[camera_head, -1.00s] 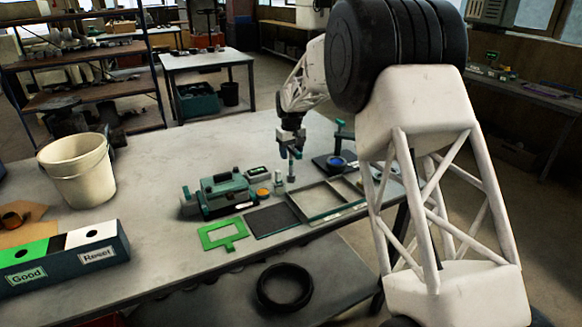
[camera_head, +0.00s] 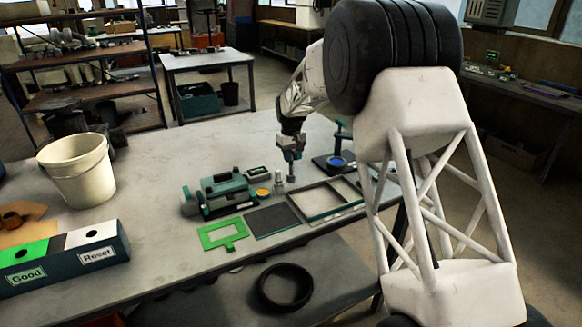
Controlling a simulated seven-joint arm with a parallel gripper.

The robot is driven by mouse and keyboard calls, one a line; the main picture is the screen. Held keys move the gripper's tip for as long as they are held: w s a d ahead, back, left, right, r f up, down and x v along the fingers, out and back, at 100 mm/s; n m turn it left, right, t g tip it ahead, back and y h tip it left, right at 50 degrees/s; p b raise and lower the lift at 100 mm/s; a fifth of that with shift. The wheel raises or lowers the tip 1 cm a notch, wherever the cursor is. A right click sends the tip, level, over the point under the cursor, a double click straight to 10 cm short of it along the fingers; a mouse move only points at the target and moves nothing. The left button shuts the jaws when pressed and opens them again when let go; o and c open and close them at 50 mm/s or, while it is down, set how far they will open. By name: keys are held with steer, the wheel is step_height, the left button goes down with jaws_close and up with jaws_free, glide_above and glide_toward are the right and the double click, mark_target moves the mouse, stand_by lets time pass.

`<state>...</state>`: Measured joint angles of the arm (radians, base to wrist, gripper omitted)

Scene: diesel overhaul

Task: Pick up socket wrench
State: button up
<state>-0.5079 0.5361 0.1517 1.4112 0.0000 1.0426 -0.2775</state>
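My gripper (camera_head: 291,158) points down over the workbench (camera_head: 150,240), just behind the small parts near the middle. A slim grey upright piece (camera_head: 291,175) shows directly below it, reaching close to the bench top. I cannot tell whether this piece is the socket wrench or part of my gripper. The fingers are too small to show whether they are open or shut. I cannot make out a socket wrench for certain anywhere else on the bench.
Left of my gripper stands a green and grey device (camera_head: 222,193). In front lie a green frame (camera_head: 222,233), a dark mat (camera_head: 272,221) and a divided tray (camera_head: 325,199). A blue round part (camera_head: 337,162) sits to the right. A white bucket (camera_head: 77,172) and sorting box (camera_head: 66,255) are far left.

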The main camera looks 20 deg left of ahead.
jaws_close()
steer(key=shift+r, duration=0.1)
steer(key=shift+r, duration=1.75)
steer(key=s+d, duration=0.4)
steer(key=s, duration=0.3)
steer(key=s+d+r, duration=0.1)
steer(key=s+d, duration=0.2)
steer(key=s, duration=0.4)
steer(key=shift+d+r, duration=0.15)
steer(key=shift+d, duration=0.2)
steer(key=shift+o, duration=0.3)
jaws_free()
jaws_close()
